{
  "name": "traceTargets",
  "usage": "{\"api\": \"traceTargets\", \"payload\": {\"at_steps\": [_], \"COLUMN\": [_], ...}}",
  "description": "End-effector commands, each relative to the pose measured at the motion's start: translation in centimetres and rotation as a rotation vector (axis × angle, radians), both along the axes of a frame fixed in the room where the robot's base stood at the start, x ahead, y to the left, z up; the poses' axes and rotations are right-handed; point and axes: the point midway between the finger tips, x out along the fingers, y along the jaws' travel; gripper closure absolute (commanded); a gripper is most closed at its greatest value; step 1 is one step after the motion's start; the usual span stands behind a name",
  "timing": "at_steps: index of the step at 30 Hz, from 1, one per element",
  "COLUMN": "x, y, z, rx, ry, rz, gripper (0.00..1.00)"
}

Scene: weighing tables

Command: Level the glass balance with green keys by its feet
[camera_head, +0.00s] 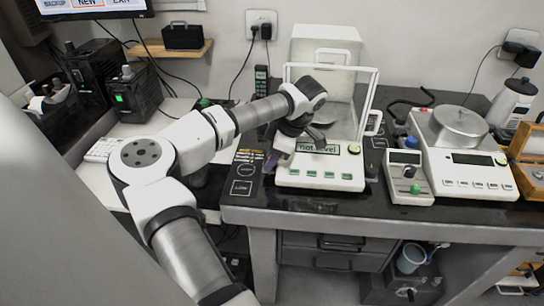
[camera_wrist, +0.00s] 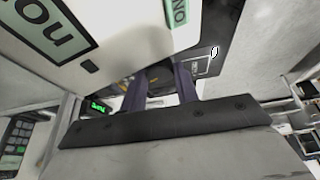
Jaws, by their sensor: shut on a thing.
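The glass balance with green keys (camera_head: 320,180) stands on the dark table, its glass draught shield open at the top. Its display (camera_head: 318,147) reads "not level". My gripper (camera_head: 271,162) is at the balance's front left corner, low by the table top. In the wrist view, the white balance body (camera_wrist: 110,40) fills the top, and my two dark fingers (camera_wrist: 160,80) are closed around a dark foot (camera_wrist: 158,72) under its edge. The foot's lower part is hard to make out. The other feet are hidden.
To the right stand a small device with a green knob (camera_head: 409,180) and a second balance (camera_head: 470,165) with a metal pot (camera_head: 460,127). Printed labels (camera_head: 243,178) lie on the table left of the glass balance. A black handset (camera_head: 261,82) stands behind. Drawers (camera_head: 335,255) are below.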

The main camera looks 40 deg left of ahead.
Motion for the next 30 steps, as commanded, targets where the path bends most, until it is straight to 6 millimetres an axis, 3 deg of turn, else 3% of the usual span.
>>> {"api": "traceTargets", "payload": {"at_steps": [12, 20, 21, 26, 30], "x": [0.17, 0.13, 0.13, 0.13, 0.14], "y": [0.08, 0.09, 0.09, 0.1, 0.1], "z": [-0.01, 0.01, 0.01, 0.02, 0.02], "rx": [-0.001, -0.001, -0.001, -0.001, -0.001], "ry": [0.001, 0.001, 0.001, 0.001, 0.001], "rz": [0.251, 0.257, 0.257, 0.257, 0.257], "gripper": [0.92, 0.92, 0.67, 0.48, 0.48]}}
